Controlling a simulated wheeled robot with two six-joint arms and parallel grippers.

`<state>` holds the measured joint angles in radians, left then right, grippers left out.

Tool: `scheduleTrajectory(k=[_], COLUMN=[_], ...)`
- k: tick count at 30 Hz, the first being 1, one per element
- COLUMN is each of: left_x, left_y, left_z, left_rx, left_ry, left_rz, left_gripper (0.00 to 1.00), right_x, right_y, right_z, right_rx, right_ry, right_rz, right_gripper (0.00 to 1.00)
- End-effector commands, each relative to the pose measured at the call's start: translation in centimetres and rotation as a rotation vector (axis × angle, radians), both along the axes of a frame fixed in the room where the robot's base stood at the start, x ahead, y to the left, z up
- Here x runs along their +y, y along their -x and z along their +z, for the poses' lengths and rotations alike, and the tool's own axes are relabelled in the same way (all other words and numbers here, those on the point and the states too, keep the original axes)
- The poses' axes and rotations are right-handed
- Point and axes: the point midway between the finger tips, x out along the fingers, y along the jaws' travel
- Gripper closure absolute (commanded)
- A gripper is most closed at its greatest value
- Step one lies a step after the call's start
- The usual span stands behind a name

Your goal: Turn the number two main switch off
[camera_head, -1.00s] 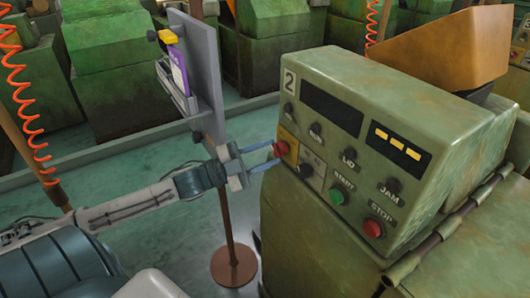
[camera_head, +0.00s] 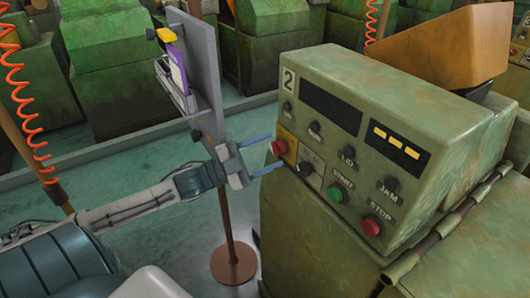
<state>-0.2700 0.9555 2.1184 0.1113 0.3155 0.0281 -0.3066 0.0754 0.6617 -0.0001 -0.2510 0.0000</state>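The green control box marked 2 (camera_head: 288,79) stands at the right. A red switch knob (camera_head: 279,147) on a yellow plate sits at the left end of its lower row, which I take to be the main switch. My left gripper (camera_head: 277,150) reaches in from the left. Its two blue fingers are apart, one above and one below the red knob, with the tips close to the panel. I cannot tell whether they touch the knob. The knob's exact angle is too small to read. My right gripper is not in view.
A grey board (camera_head: 205,70) on a brown post (camera_head: 229,210) stands just behind my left gripper. A pipe (camera_head: 440,235) runs along the machine's right.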

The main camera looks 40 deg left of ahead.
Motion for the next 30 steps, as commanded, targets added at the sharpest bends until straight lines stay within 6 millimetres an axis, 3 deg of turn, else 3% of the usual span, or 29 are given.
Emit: scheduleTrajectory(k=[5,10,21,30], left_x=[0.1,0.7,4.1,6.2], left_y=[0.1,1.0,5.2,7.7], left_z=[0.0,-0.1,-1.7,-2.8], left_rx=[0.002,0.007,0.008,0.003], left_ry=[-0.001,-0.002,-0.004,-0.001], left_rz=[-0.001,-0.005,-0.001,0.000], left_gripper=[0.45,0.45,0.45,0.45], right_x=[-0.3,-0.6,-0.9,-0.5], right_y=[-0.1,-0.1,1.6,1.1], right_z=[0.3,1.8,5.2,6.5], right_rx=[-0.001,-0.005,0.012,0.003], right_ry=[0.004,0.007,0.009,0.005], right_rz=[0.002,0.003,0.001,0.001], right_gripper=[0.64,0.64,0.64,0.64])
